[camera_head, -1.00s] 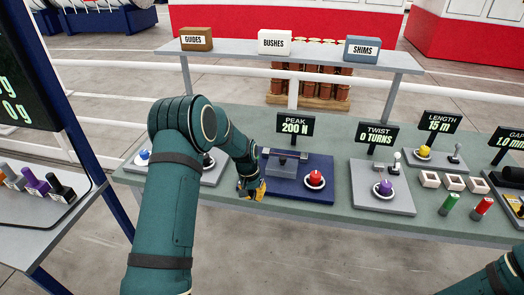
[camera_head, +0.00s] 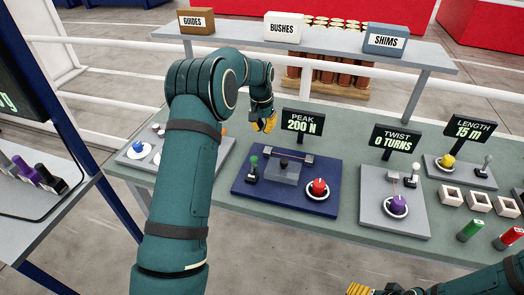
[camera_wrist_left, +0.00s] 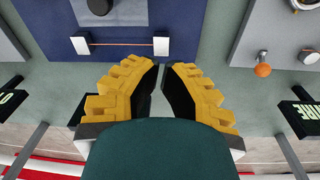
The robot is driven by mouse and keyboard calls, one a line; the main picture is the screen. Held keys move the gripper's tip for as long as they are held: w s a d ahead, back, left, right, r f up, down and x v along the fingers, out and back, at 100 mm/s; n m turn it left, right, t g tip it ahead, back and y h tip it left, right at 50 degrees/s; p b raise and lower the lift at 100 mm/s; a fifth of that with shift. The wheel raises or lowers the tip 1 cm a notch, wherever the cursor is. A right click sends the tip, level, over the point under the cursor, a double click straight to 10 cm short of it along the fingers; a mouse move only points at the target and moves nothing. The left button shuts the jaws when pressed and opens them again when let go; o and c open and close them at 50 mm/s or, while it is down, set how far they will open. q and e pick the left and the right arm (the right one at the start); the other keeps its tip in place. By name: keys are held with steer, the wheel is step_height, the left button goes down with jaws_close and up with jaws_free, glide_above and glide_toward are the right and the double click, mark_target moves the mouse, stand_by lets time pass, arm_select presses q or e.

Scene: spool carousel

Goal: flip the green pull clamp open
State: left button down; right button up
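The green pull clamp (camera_head: 253,164) stands at the left of the navy plate (camera_head: 240,187) in the head view, its green knob up on a dark base. It is outside the left wrist view. My left gripper (camera_head: 264,123) is empty above the back of the plate, behind the clamp and apart from it. Its yellow fingers (camera_wrist_left: 161,68) show a narrow gap between the tips in the wrist view. My right gripper (camera_head: 360,290) shows only partly at the bottom edge; its opening is unclear.
The plate also carries a red button (camera_head: 318,187) and a bar between two pale end blocks (camera_head: 287,156). The PEAK sign (camera_head: 302,121) stands close to the right of my left gripper. A grey panel (camera_head: 133,151) lies left, the TWIST panel (camera_head: 408,218) right.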

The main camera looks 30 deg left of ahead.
mark_target(253, 167)
arm_select(q)
steer(key=f, duration=1)
steer(key=shift+w+d+f, duration=0.25)
steer(key=shift+w+f, duration=0.05)
steer(key=s, duration=0.1)
steer(key=s+r, duration=0.1)
steer(key=p, duration=0.1)
steer(key=shift+s+r, duration=0.25)
steer(key=shift+s, duration=0.15)
steer(key=shift+s+d, duration=0.1)
steer(key=shift+s, duration=0.35)
arm_select(e)
steer(key=shift+r, duration=0.55)
steer(key=shift+d+f, duration=0.1)
steer(key=shift+f, duration=0.05)
